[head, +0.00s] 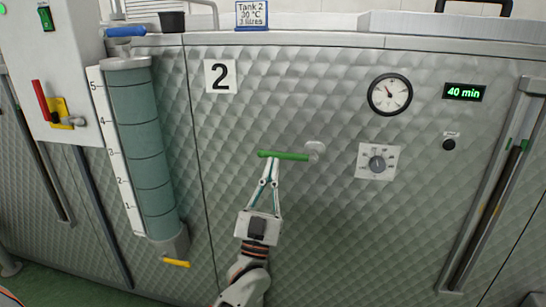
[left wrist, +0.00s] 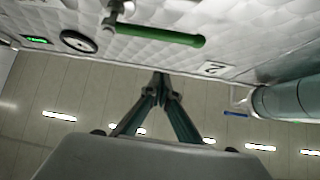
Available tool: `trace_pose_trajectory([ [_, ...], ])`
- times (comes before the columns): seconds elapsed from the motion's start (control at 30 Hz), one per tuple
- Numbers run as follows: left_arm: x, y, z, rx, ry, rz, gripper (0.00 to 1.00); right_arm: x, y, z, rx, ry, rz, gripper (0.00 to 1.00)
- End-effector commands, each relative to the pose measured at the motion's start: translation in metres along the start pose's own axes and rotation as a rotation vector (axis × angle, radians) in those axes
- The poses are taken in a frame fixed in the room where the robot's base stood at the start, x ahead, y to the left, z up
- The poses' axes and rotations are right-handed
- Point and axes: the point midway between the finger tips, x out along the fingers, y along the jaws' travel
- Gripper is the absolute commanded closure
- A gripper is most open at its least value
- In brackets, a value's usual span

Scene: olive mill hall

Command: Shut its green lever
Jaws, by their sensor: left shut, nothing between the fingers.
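The green lever (head: 285,155) lies about horizontal on the quilted metal front of tank 2, reaching left from its round pale pivot (head: 316,149). My left gripper (head: 272,163) is shut and empty, its fingertips at the lower edge of the lever near its free left end. In the left wrist view the lever (left wrist: 165,34) crosses above the shut fingertips (left wrist: 160,78), with a gap between them in the picture. I cannot tell whether they touch. My right gripper is not in view.
A sight tube (head: 143,155) with a scale and a yellow handle (head: 177,263) stands left of the lever. A red lever (head: 41,101) is farther left. A gauge (head: 390,94), a dial (head: 377,163) and a "40 min" display (head: 464,92) are right. The panel below the lever is bare.

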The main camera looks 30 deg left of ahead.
Motion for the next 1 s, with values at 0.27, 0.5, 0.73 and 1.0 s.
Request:
trace_pose_trajectory([
  [0.27, -0.048, 0.003, 0.002, 0.0, -0.002, 0.0, 1.0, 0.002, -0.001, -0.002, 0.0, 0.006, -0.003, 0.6],
  [0.5, -0.058, 0.004, 0.0, 0.0, 0.002, 0.0, 1.0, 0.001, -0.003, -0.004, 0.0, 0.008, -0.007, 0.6],
  [0.73, -0.057, 0.004, -0.001, 0.0, 0.003, 0.0, 1.0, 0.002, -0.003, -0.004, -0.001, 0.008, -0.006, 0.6],
  [1.0, -0.058, 0.004, -0.001, 0.0, -0.001, 0.002, 1.0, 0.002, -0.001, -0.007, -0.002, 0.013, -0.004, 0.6],
])
